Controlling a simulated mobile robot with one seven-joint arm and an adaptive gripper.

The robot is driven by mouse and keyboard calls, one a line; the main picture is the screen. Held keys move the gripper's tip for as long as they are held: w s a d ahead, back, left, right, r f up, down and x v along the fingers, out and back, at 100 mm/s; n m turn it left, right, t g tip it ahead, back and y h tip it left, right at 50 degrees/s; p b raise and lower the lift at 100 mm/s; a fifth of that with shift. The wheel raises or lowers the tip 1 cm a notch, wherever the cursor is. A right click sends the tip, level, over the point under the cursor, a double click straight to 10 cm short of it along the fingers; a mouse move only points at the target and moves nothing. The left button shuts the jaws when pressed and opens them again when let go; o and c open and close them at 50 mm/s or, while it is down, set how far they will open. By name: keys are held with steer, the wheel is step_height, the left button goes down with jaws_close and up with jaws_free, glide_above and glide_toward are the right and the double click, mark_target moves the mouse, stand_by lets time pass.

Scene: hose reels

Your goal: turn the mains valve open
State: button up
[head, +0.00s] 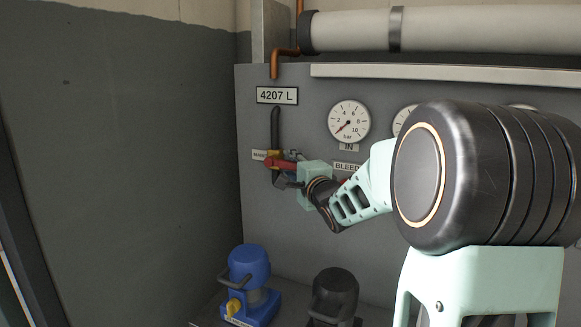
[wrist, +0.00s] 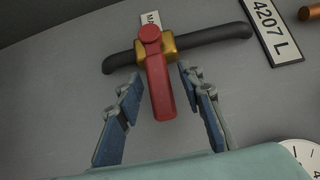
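The mains valve has a red lever (wrist: 158,85) on a brass body (wrist: 172,45), set in a dark pipe (wrist: 213,36). In the wrist view the lever points across the pipe, toward my gripper. In the head view the red lever (head: 279,164) shows below the 4207 L plate, partly hidden by my gripper (head: 284,178). In the wrist view my gripper (wrist: 158,80) is open, with its blue-padded fingers on either side of the lever. A gap shows between the lever and each finger.
Pressure gauges (head: 349,121) and a BLEED label (head: 346,166) are on the grey panel to the right. A blue pump (head: 250,286) and a black pump (head: 334,294) stand below. A wall (head: 120,150) closes the left side. My arm hides the right part of the panel.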

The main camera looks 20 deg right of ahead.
steer(key=shift+c, duration=0.5)
jaws_close()
